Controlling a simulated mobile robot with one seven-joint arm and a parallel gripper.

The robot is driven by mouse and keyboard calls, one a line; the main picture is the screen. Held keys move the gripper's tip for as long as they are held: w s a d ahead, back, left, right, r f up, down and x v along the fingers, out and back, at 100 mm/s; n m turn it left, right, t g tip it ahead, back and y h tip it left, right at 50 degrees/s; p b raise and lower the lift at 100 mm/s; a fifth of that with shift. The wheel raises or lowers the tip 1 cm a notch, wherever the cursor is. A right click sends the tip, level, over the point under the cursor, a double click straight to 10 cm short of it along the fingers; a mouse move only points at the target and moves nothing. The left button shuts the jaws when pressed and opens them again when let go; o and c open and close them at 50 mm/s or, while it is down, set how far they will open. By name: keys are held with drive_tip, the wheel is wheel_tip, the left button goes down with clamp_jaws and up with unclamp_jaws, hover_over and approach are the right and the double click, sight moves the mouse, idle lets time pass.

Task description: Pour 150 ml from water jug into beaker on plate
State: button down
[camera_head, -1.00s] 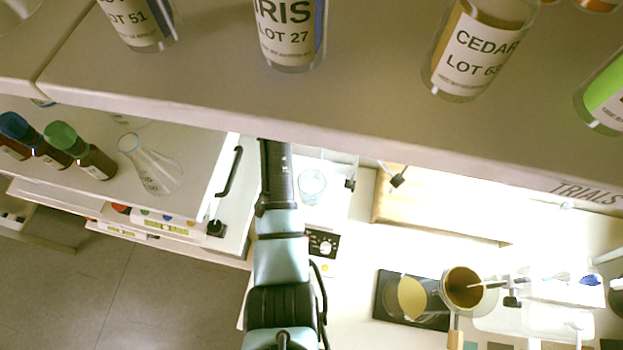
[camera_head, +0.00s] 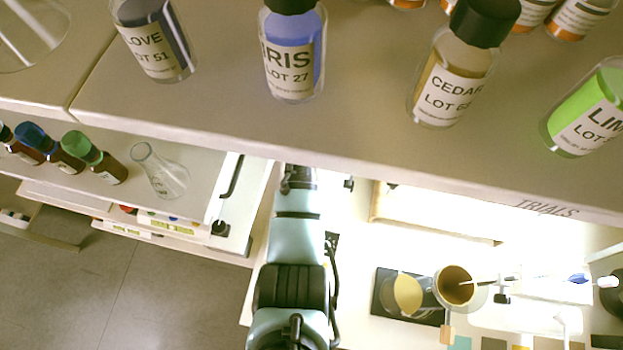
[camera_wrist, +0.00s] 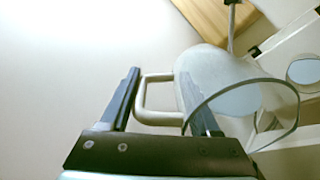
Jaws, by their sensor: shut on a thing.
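The water jug (camera_wrist: 205,68) is pale, with a looped handle (camera_wrist: 144,100) and a wide rim. Pale blue water shows inside it in the wrist view. My gripper (camera_wrist: 160,95) is shut on the jug's handle, one finger on each side of the loop. I cannot tell how far the jug is tilted. A round, pale blue-topped thing (camera_wrist: 305,71) shows at the right edge of the wrist view; I cannot tell whether it is the beaker.
A shelf with several labelled bottles, among them CEDAR (camera_head: 448,88), crosses the head view above my arm. An empty flask (camera_head: 165,177) and capped brown bottles (camera_head: 95,160) stand at left. A brown-filled pot (camera_head: 455,286) stands at right. A wooden piece (camera_wrist: 205,20) tops the wrist view.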

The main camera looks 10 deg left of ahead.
drive_tip(key=shift+w+d+f+g+y, duration=0.25)
drive_tip(key=shift+w+d+g+y, duration=0.15)
drive_tip(key=shift+d+y, duration=0.2)
drive_tip(key=w+d+f+g+y+b, duration=0.1)
drive_tip(key=d+f+g+y+b, duration=0.1)
drive_tip(key=y, duration=0.1)
drive_tip(key=shift+w+d+f+y, duration=0.2)
drive_tip(key=shift+w+f+y, duration=0.05)
drive_tip(key=shift+w+y, duration=0.1)
drive_tip(key=b, duration=0.2)
drive_tip(key=f+g+y+b, duration=0.1)
drive_tip(key=b, duration=0.2)
drive_tip(key=d+f+y+b, duration=0.1)
drive_tip(key=b, duration=0.2)
drive_tip(key=shift+w+f+g, duration=0.25)
drive_tip(key=shift+w+g, duration=0.1)
drive_tip(key=shift+g, duration=0.05)
drive_tip(key=b, duration=0.5)
drive_tip(key=shift+w+d+f+y, duration=0.15)
drive_tip(key=shift+w+f+y, duration=0.1)
drive_tip(key=shift+f, duration=0.1)
